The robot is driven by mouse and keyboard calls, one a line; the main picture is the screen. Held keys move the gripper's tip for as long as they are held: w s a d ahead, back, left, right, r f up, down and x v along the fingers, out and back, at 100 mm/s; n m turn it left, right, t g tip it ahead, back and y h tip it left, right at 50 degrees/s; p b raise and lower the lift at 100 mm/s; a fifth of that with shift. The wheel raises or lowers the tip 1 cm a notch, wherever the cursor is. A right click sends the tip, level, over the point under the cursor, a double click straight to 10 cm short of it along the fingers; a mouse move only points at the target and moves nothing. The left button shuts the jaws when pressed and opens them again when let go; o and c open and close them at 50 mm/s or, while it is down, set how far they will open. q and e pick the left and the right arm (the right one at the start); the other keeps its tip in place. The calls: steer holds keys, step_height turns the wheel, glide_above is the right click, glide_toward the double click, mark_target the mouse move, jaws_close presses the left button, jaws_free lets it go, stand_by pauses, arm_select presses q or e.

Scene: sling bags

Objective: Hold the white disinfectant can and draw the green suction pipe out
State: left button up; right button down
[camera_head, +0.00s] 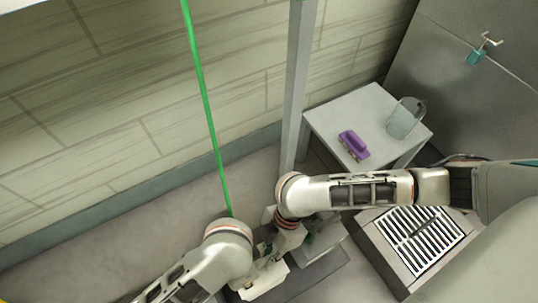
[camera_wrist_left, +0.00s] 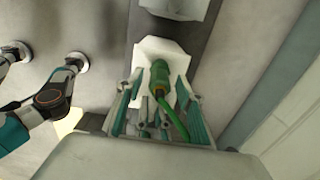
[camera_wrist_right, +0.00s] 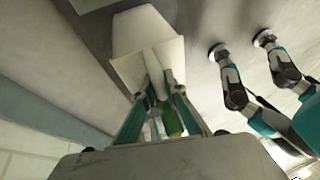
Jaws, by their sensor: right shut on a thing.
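The white disinfectant can (camera_wrist_left: 152,48) is in front of both wrist cameras. In the head view it is mostly hidden behind my arms. My right gripper (camera_wrist_right: 160,88) is shut on a white part of the can (camera_wrist_right: 146,40). The green suction pipe (camera_head: 206,105) shows as a long thin line running up from near my left wrist in the head view. Its thicker green part (camera_wrist_left: 160,74) is in front of the can in the left wrist view. My left gripper (camera_wrist_left: 159,90) has its fingers apart, one on each side of that green part.
A light table (camera_head: 350,105) with a purple brush (camera_head: 353,144) and a clear jug (camera_head: 405,118) stands at the right. A grey post (camera_head: 297,90) rises beside it. A slatted grate (camera_head: 420,240) is at the lower right. The tiled wall (camera_head: 100,120) is behind.

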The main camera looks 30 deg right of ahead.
arm_select(q)
jaws_close()
steer(key=shift+r, duration=0.15)
step_height(320, 180, up, 22)
steer(key=shift+f, duration=0.25)
stand_by(4.8)
steer(key=shift+r, duration=0.15)
steer(key=shift+r, duration=1.85)
